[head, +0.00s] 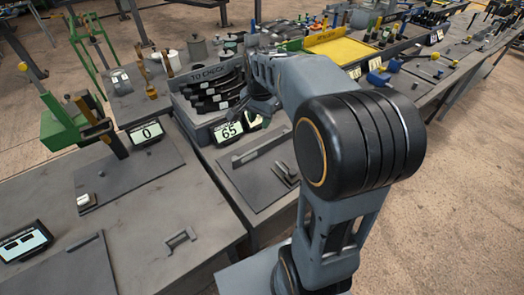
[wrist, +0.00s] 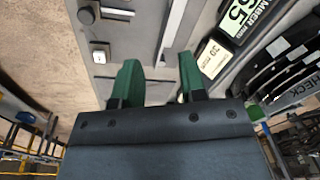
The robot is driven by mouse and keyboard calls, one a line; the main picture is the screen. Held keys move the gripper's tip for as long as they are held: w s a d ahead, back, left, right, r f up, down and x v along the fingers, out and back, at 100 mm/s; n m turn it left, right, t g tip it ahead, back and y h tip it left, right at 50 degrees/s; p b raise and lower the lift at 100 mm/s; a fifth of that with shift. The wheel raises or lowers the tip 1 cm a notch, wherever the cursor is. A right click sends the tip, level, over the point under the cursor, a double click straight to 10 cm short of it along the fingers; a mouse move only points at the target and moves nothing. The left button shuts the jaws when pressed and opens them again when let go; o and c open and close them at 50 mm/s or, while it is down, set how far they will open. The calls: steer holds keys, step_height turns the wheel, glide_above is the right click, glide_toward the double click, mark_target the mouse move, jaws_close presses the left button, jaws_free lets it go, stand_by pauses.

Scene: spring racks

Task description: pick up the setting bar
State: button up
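A long grey bar, which looks like the setting bar (head: 262,150), lies on a dark plate on the bench, in front of the 65 display. In the wrist view the bar (wrist: 172,28) runs up and slightly right from between the two green fingertips. My gripper (wrist: 160,75) is open, with a wide gap between its fingers. No finger visibly touches the bar, but I cannot tell how high the gripper is above it. In the head view my own arm hides most of the gripper.
Small dark pieces (head: 285,174) lie on the plate beside the bar. The 65 display (head: 229,131) stands close behind it, with a rack of curved black springs (head: 212,92) beyond. A 0 display (head: 146,133) and a green press (head: 62,125) stand on the left bench.

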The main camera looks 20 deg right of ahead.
steer(key=w+d+f+m+g, duration=0.1)
steer(key=w+d+f+m, duration=0.3)
steer(key=w+f, duration=0.1)
glide_above(264, 145)
steer(key=shift+m, duration=0.3)
step_height(264, 145, down, 6)
steer(key=shift+w+f+b, duration=0.1)
steer(key=shift+f+b, duration=0.1)
steer(key=shift+b, duration=0.1)
steer(key=shift+w+d+f+p, duration=0.1)
steer(key=shift+f+p, duration=0.15)
steer(key=shift+f, duration=1.4)
steer(key=shift+d+f+p, duration=0.1)
steer(key=shift+f+p, duration=0.1)
steer(key=shift+f, duration=1.45)
steer(key=shift+c, duration=0.2)
jaws_close()
steer(key=shift+r, duration=0.1)
